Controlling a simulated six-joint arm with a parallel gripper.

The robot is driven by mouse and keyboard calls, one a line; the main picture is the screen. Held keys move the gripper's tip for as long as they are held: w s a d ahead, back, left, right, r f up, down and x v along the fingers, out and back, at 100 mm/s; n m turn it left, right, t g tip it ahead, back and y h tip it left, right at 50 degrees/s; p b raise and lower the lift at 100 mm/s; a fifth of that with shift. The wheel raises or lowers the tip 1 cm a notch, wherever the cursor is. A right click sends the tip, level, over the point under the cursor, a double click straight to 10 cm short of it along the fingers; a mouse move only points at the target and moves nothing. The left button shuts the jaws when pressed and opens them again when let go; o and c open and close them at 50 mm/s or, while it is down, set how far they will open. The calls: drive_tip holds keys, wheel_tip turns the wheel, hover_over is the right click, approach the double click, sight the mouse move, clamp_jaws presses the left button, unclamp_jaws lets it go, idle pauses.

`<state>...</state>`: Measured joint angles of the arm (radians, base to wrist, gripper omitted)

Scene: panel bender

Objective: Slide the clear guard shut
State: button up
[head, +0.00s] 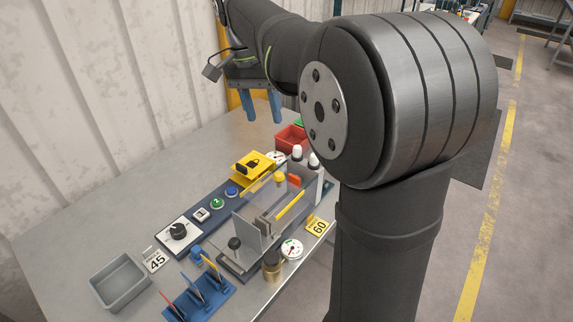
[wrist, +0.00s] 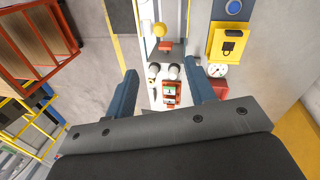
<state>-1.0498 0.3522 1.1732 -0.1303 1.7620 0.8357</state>
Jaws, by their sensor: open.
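The panel bender (head: 238,262) stands on the table in the head view, with an upright grey plate, a yellow bar (head: 290,207) and a dark knob (head: 234,243). The clear guard (head: 258,187) looks like a faint see-through sheet over its back part; its edges and how far it is open are hard to tell. A yellow ball knob (head: 279,178) stands by it and also shows in the wrist view (wrist: 159,30). My gripper (head: 264,118) is open and empty, blue fingers pointing down, above and behind the bender. In the wrist view its fingers (wrist: 161,72) are wide apart, touching nothing.
A yellow lock box (head: 253,167), a red bin (head: 291,138) and two white-capped posts (head: 305,156) stand near the bender's back. A grey tray (head: 120,282) and blue tool rack (head: 200,296) are in front.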

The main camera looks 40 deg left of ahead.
sight(278, 172)
drive_tip(key=d+f, duration=0.1)
drive_tip(key=f, duration=0.4)
drive_tip(key=d+f, duration=0.1)
drive_tip(key=f, duration=0.5)
drive_tip(key=d+f, duration=0.1)
drive_tip(key=f, duration=0.4)
drive_tip(key=shift+w+d+f, duration=0.1)
drive_tip(key=shift+w+f, duration=0.1)
drive_tip(key=shift+w, duration=0.15)
